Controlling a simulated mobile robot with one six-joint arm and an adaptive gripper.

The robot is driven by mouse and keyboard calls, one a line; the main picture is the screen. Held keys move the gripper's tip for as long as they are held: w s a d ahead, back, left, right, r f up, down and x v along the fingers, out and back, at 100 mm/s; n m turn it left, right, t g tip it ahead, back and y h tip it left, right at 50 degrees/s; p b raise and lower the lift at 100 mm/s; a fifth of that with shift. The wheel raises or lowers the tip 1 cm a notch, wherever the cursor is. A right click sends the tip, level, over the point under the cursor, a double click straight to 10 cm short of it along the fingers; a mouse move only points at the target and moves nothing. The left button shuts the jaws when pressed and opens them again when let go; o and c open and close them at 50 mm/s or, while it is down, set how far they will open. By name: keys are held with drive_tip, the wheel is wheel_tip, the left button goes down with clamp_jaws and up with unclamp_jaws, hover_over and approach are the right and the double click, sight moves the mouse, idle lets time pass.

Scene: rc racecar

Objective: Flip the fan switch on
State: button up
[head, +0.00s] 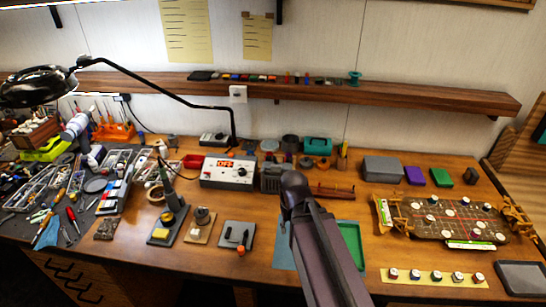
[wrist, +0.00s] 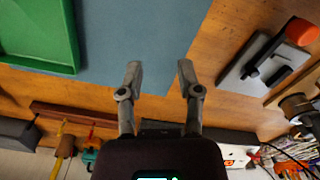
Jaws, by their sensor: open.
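No fan switch is clearly identifiable. A grey plate with black parts and an orange cap (head: 236,237) lies on the bench left of my arm; it also shows at the right of the wrist view (wrist: 262,66). A white wall plate (head: 238,93) sits at the shelf edge. A dark ribbed box (head: 272,179) stands at the back of the bench; I cannot tell if it is the fan. My gripper (wrist: 160,66) is open and empty above a blue mat (wrist: 118,42). My arm hides the gripper in the head view.
A soldering stand (head: 167,226) is left, a green tray (head: 351,243) right of my arm. A board on a wooden stand (head: 440,218) is farther right. A lamp (head: 40,86) overhangs the left clutter.

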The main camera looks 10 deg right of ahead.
sight(275, 161)
drive_tip(key=w+r+n+p, duration=0.7)
drive_tip(key=w+r+p, duration=0.2)
drive_tip(key=w, duration=0.5)
drive_tip(key=w+r+n+p, duration=0.7)
drive_tip(key=w+r+p, duration=0.3)
drive_tip(key=w, duration=0.5)
drive_tip(key=shift+d+r, duration=0.3)
drive_tip(key=shift+d, duration=0.1)
drive_tip(key=shift+f, duration=0.15)
wheel_tip(275, 161, down, 14)
drive_tip(key=b, duration=1.3)
drive_tip(key=shift+r, duration=0.25)
drive_tip(key=shift+s, duration=0.1)
clamp_jaws()
